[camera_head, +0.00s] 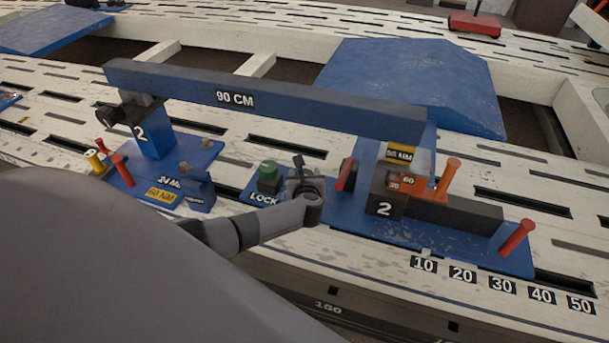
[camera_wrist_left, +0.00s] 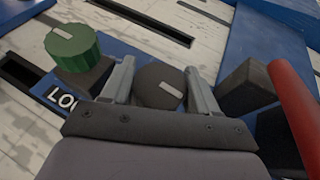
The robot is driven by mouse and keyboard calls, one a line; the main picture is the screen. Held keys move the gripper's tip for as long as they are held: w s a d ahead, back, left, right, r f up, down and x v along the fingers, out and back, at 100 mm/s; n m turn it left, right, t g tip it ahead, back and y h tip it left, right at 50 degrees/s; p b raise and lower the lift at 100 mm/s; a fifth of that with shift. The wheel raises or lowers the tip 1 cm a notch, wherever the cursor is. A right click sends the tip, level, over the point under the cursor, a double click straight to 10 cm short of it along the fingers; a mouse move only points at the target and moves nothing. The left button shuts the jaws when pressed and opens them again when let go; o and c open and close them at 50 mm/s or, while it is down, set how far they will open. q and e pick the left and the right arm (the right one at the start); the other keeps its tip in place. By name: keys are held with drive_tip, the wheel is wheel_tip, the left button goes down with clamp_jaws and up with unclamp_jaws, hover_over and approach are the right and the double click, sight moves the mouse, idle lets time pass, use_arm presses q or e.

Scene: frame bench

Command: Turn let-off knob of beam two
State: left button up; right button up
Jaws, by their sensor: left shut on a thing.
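The beam marked 90 CM (camera_head: 235,98) spans two blue mounts, each carrying a 2 plate. A dark round knob (camera_wrist_left: 158,86) with a pale bar mark sits between the two fingers of my left gripper (camera_wrist_left: 160,78) in the wrist view. The fingers are shut on its sides. In the head view my left gripper (camera_head: 306,182) reaches down between the LOCK label and the right mount, and mostly hides this knob. A green knob (camera_head: 268,172) stands just left of the gripper by the LOCK label. It also shows in the wrist view (camera_wrist_left: 73,46). My right gripper is not in view.
An orange lever (camera_head: 449,177) and a red peg (camera_head: 517,237) stand on the right blue plate. Red pegs (camera_head: 123,169) stand at left. A scale from 10 to 50 runs along the front right.

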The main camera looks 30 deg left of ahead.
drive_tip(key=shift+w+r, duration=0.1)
use_arm(q)
drive_tip(key=o, duration=1)
drive_tip(key=shift+c, duration=0.2)
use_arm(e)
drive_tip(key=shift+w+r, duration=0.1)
use_arm(q)
drive_tip(key=shift+s+d+r, duration=0.1)
drive_tip(key=shift+s+r, duration=0.05)
drive_tip(key=shift+s, duration=0.05)
drive_tip(key=shift+p+v, duration=2.1)
drive_tip(key=shift+v, duration=1.2)
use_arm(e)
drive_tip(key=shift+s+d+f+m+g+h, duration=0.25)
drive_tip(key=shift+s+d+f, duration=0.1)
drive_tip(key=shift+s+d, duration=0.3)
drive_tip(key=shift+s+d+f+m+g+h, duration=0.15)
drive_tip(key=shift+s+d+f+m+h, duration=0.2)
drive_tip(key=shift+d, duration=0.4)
